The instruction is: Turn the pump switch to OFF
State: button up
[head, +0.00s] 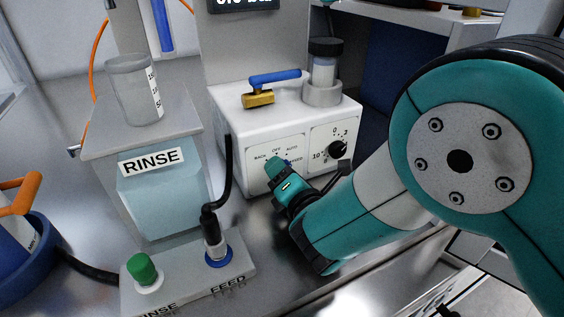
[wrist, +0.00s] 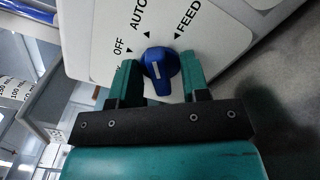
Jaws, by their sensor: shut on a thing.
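The pump switch is a blue knob (wrist: 161,66) on the front panel of a white pump box (head: 232,112). In the wrist view its labels OFF, AUTO and FEED fan around it; the head view also shows BACK. My gripper (wrist: 160,74) is shut on the knob, one teal finger on either side. The knob carries a short white line on its face; I cannot tell which mark it points to. In the head view my gripper (head: 279,169) is at the panel and hides most of the knob.
A numbered black dial (head: 337,148) is just right of the switch. A blue-handled valve (head: 262,90) and a black-capped bottle (head: 325,62) are on top of the box. A RINSE tank (head: 165,195) stands left; a control box with a green knob (head: 142,268) is in front.

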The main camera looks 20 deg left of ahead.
jog(key=shift+n+p, duration=0.5)
jog(key=shift+n, duration=0.4)
jog(key=shift+r+n+p, duration=0.15)
jog(key=shift+n+p, duration=0.35)
jog(key=shift+p, duration=0.25)
jog(key=shift+n+p, duration=1)
jog(key=shift+n, duration=0.2)
jog(key=n+p, duration=0.4)
jog(key=n, duration=0.1)
jog(key=o, duration=1.1)
jog(key=shift+f, duration=0.2)
jog(key=shift+o, duration=0.2)
